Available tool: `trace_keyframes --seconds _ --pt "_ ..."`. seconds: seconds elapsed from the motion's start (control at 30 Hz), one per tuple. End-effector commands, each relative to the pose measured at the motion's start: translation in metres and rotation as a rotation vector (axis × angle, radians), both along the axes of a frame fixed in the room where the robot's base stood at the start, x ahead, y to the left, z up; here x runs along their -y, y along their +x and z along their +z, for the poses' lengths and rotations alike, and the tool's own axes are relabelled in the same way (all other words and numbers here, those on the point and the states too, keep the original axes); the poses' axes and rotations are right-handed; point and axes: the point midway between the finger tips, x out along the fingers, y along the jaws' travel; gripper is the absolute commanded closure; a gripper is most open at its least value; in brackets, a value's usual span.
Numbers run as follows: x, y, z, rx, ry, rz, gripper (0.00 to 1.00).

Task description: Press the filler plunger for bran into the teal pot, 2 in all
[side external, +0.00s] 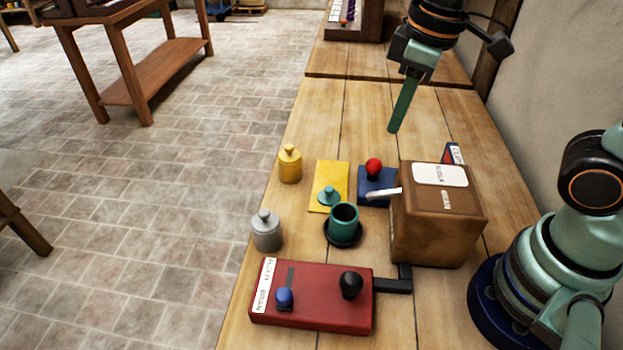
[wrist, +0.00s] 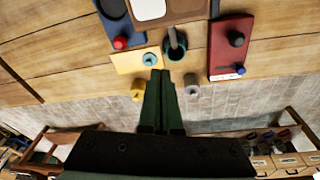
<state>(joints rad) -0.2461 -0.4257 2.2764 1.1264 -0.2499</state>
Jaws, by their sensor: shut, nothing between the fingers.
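The teal pot (side external: 343,220) stands upright and open on a dark round coaster (side external: 357,240), below the pale spout (side external: 384,194) of a brown box (side external: 432,232). The pot also shows in the wrist view (wrist: 176,56); its contents cannot be seen. A red knob (side external: 374,167) stands up from a blue base (side external: 367,190) beside the box. A red panel (side external: 325,318) carries a black knob (side external: 351,284) and a blue knob (side external: 284,297). The labels are too small to read surely. My gripper (side external: 392,129) is shut and empty, high beyond the box, touching nothing.
A teal lid (side external: 328,196) lies on a yellow mat (side external: 338,173). A yellow weight (side external: 290,166) and a grey weight (side external: 266,232) stand near the table's left edge. A dark bar (side external: 392,286) joins the red panel's right side.

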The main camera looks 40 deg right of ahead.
Motion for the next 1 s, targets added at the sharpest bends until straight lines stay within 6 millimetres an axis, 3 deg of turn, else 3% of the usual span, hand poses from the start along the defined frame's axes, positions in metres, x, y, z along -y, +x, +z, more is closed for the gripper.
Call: trace_keyframes --seconds 0.3,0.6,0.8,1.0 --pt "-0.072 -0.022 -0.017 -0.317 -0.124 0.513 1.00" --pt "-0.129 -0.057 -0.034 -0.608 -0.234 0.955 1.00" --pt "-0.150 -0.075 -0.042 -0.738 -0.279 1.135 1.00" --pt "-0.157 -0.082 -0.045 -0.786 -0.295 1.197 1.00"
